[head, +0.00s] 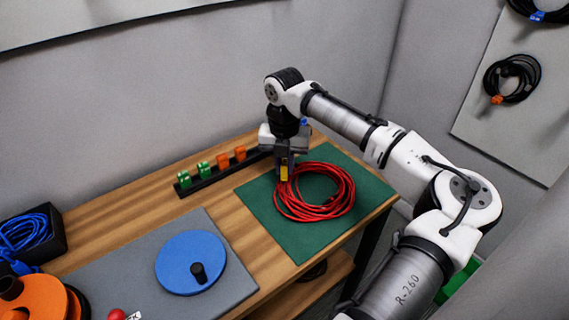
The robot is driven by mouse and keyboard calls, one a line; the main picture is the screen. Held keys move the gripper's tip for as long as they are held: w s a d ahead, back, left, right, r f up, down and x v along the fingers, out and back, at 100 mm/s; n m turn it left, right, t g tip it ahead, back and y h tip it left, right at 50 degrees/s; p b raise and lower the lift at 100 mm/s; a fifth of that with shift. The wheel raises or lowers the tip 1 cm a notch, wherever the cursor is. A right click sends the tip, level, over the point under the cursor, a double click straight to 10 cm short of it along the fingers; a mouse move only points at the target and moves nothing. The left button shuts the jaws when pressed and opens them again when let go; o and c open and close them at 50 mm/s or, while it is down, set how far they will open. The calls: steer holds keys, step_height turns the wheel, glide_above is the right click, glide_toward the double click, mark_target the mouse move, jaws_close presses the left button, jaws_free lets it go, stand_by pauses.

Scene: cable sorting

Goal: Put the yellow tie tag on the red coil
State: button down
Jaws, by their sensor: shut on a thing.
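The red coil (343,206) lies flat on a green mat (298,245) at the right end of the table. The yellow tie tag (284,173) is at the jaws of my gripper (284,176). My gripper is shut on the tag and points down over the coil's upper left edge. I cannot tell whether the tag touches the cable. Part of the coil's upper left is hidden behind the gripper and tag.
A black rack (212,178) with green and orange tags stands left of the mat. A blue disc (190,262) with a black knob lies on a grey mat (237,288). A black bin (55,240) holds blue cable. Walls rise close behind the table.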

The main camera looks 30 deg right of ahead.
steer(key=shift+f, duration=0.6)
stand_by(1.0)
steer(key=c, duration=1.3)
jaws_free()
